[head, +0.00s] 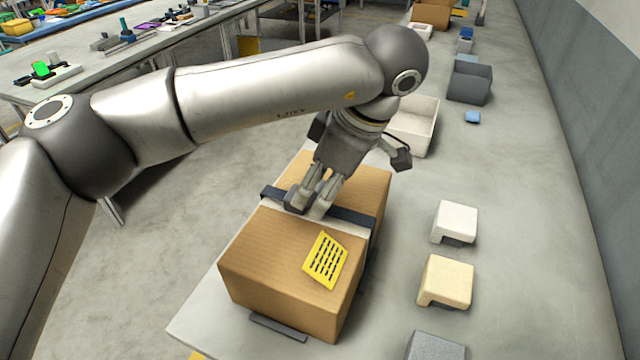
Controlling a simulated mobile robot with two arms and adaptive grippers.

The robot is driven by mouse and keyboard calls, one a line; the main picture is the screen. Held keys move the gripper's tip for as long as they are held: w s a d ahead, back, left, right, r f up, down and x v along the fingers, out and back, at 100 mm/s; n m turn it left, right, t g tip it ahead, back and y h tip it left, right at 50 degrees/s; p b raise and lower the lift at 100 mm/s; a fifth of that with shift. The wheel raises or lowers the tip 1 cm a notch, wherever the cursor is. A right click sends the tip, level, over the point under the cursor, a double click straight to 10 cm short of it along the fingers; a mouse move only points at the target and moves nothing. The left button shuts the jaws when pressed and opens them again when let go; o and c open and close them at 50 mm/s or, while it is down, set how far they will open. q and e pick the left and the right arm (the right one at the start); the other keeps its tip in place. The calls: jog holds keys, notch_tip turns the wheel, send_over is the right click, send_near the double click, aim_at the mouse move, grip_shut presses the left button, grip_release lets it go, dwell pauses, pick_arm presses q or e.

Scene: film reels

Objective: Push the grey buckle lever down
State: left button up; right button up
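A brown cardboard box (290,255) stands on the grey table with a dark strap (352,216) across its top and down its right side. My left gripper (307,204) reaches down over the strap at the middle of the box top. Its two fingers are close together, and I see nothing held between them. The grey buckle lever cannot be made out apart from the fingers, which cover that part of the strap. I cannot tell whether they touch it. My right gripper is not in view.
A yellow label (325,260) is on the box. A white block (455,222), a cream block (446,281) and a grey block (435,346) lie to its right. A pale bin (415,125) and a grey bin (470,83) stand behind. Bare table lies between.

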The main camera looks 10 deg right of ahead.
pick_arm(q)
jog(key=shift+r, duration=0.2)
jog(key=v, duration=1.1)
jog(key=shift+d+r, duration=0.2)
jog(key=shift+r, duration=0.05)
